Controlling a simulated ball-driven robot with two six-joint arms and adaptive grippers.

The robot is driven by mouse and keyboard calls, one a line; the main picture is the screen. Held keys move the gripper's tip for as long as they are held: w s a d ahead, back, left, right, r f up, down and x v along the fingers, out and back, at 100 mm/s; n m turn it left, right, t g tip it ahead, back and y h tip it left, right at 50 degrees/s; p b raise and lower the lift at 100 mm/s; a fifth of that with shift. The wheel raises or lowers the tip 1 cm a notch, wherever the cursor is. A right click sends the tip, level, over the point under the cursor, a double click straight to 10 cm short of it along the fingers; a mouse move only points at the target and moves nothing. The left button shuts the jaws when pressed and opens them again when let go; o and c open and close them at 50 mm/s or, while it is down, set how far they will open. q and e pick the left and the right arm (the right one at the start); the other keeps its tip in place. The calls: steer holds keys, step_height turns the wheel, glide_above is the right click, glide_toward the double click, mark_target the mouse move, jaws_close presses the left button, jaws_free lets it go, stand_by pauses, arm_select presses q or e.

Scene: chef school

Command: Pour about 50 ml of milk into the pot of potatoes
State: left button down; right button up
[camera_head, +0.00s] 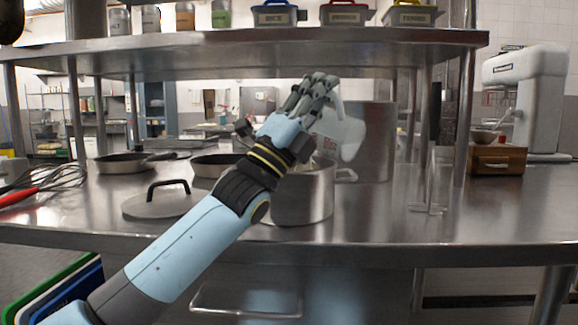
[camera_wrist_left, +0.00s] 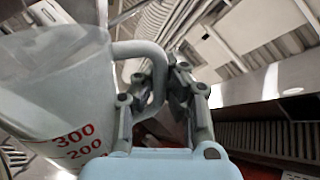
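A translucent measuring jug (camera_head: 348,136) with red markings is tilted above the steel pot (camera_head: 303,200) on the counter. My left gripper (camera_head: 318,84) is at the jug's handle, over the pot's far side. In the left wrist view, the fingers of my gripper (camera_wrist_left: 170,85) close around the handle (camera_wrist_left: 146,52) of the jug (camera_wrist_left: 62,95), whose red 300 and 200 marks show. My wrist hides most of the pot's opening, so I cannot make out the potatoes. I cannot see milk flowing or tell the milk level. My right gripper is not in view.
A large steel pot (camera_head: 376,150) stands right behind the jug. A lid (camera_head: 156,205) lies left of the small pot, with pans (camera_head: 122,163) and a whisk (camera_head: 50,180) farther left. A shelf (camera_head: 250,52) runs overhead. The counter's right front is clear.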

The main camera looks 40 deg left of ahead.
arm_select(q)
steer(key=shift+a+n+y+b, duration=0.25)
steer(key=shift+n+y+b, duration=0.05)
steer(key=shift+y+b, duration=0.25)
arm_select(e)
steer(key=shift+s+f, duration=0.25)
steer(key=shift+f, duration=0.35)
